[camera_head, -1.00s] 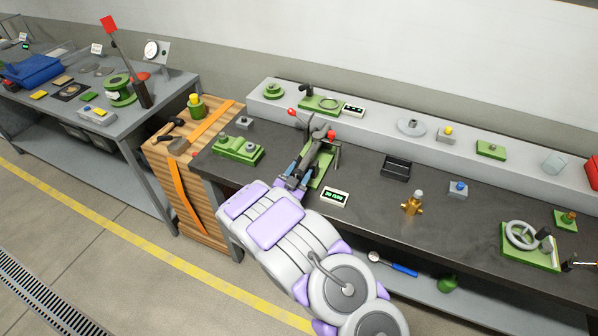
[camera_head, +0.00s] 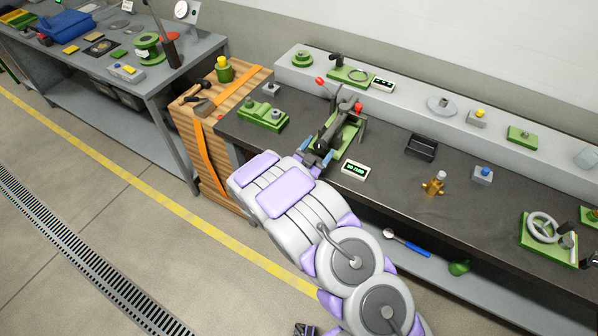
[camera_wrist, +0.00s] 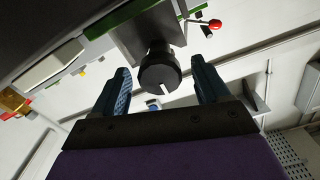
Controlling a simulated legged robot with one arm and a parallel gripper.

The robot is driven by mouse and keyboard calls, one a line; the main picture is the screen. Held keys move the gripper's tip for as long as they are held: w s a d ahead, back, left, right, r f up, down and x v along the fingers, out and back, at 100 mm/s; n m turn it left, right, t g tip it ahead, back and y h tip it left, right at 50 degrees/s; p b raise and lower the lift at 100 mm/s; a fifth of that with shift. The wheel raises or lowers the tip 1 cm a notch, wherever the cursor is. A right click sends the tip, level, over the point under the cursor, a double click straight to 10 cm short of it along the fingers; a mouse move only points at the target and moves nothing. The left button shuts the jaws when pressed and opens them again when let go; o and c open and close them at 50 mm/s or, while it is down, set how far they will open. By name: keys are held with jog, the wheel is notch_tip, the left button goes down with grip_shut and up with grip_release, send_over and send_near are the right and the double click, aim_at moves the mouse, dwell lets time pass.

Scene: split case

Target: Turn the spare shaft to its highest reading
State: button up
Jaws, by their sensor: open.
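A dark round knob or shaft end (camera_wrist: 160,75) with a white mark on its face shows in the wrist view, at the front of a grey block. I cannot tell for sure that it is the spare shaft. My gripper (camera_wrist: 162,82) is open, with one blue fingertip on either side of the knob and a gap on both sides. In the head view my gripper (camera_head: 316,154) is at the near end of a dark device on a green base (camera_head: 347,133). My arm and gripper hide the knob there. A small display (camera_head: 355,169) with green text, too small to read surely, lies right of the device.
A wooden crate (camera_head: 185,119) stands at the bench's left end.

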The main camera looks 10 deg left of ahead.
jog(key=p+v, duration=0.2)
jog(key=v, duration=1.2)
jog(key=shift+a, duration=0.15)
jog(key=w+r+g+y, duration=0.4)
jog(key=w+g+y, duration=0.1)
jog(key=g, duration=0.1)
jog(key=s+d+r+n+g+y, duration=0.3)
jog(key=s+r+g+y, duration=0.15)
jog(key=s+r, duration=0.35)
jog(key=s+d+r+n+g+h, duration=0.1)
jog(key=s+d+r+g, duration=0.1)
jog(key=s+d, duration=0.5)
jog(key=s+d+r+n+g+h, duration=0.1)
jog(key=s+d+r+g, duration=0.2)
jog(key=s, duration=1)
jog(key=s+d+r+n+g+h, duration=0.1)
jog(key=s+d+r, duration=0.4)
jog(key=s+d, duration=0.6)
jog(key=shift+d+r+n+g, duration=0.35)
jog(key=shift+d+n+g, duration=0.25)
jog(key=shift+g, duration=0.55)
